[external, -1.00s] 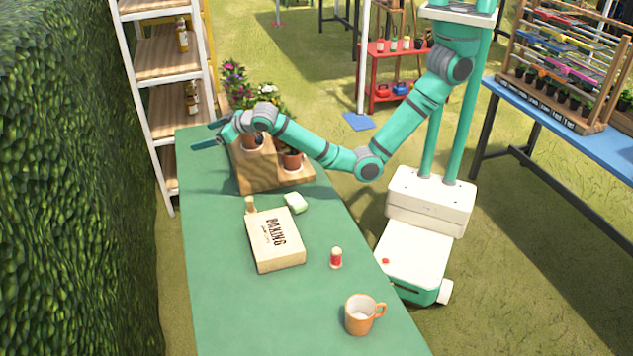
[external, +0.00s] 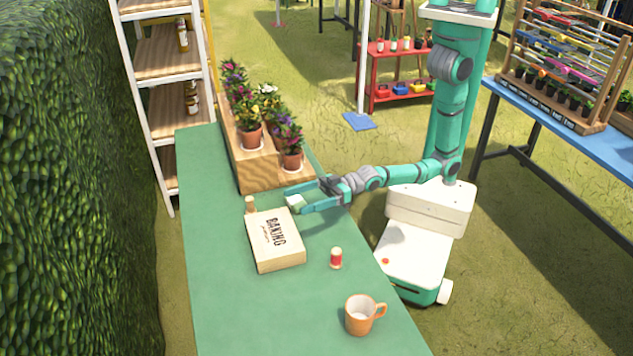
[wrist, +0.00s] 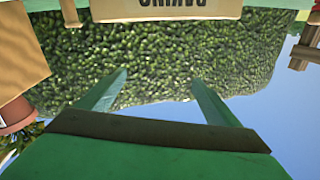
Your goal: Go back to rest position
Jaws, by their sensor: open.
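My gripper (external: 302,199) is open over the green table, near its right edge, in the external view.
A wooden stand (external: 258,170) with potted flowers (external: 250,135) is behind my gripper. A hedge (external: 70,180) lines the left.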

